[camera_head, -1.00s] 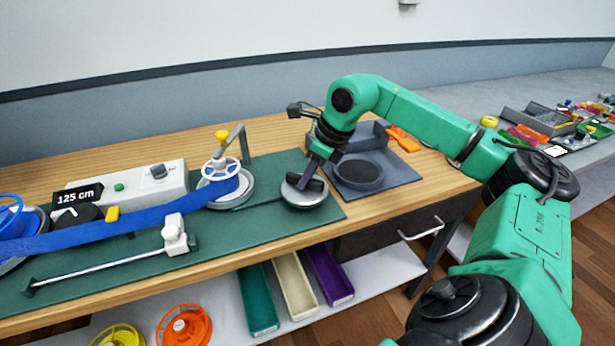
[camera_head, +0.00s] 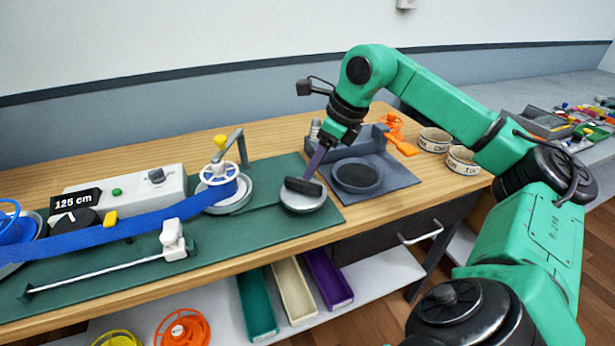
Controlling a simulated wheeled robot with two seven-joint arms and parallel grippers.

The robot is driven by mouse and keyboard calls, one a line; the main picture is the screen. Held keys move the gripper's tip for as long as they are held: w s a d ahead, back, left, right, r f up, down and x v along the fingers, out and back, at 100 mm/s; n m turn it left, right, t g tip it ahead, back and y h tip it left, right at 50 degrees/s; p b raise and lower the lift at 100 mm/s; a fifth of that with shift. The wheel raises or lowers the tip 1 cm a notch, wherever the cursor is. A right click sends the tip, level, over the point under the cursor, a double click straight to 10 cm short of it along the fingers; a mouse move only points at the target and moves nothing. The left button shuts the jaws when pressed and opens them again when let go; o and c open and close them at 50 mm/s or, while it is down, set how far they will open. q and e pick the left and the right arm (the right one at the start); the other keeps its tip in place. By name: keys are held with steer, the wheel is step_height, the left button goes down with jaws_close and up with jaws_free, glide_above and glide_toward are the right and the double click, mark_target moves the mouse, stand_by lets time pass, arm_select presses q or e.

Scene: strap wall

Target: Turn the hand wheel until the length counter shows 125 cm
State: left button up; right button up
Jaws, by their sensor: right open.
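The length counter (camera_head: 76,200) is a black display that reads 125 cm, at the left on the grey machine box. The hand wheel (camera_head: 303,196) is a silver disc with a dark grip bar across it, on the right end of the green mat. My right gripper (camera_head: 316,160) is open, tilted, and just above and behind the wheel's grip bar; it appears apart from the bar. A blue strap (camera_head: 130,226) runs from the left spool to the white-spoked spool (camera_head: 220,186). My left gripper is out of view.
A dark tray with a round pad (camera_head: 358,176) stands right of the wheel, with orange parts (camera_head: 402,140) and two labelled bowls (camera_head: 462,160) beyond. A post with a crank arm (camera_head: 238,142) rises behind the spool. Coloured bins (camera_head: 328,280) sit on the shelf below.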

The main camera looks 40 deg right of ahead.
steer(key=p+v, duration=0.1)
steer(key=v, duration=0.7)
steer(key=shift+r+p, duration=0.2)
steer(key=shift+p, duration=0.1)
steer(key=shift+s+d, duration=0.1)
steer(key=shift+s, duration=0.05)
stand_by(1.2)
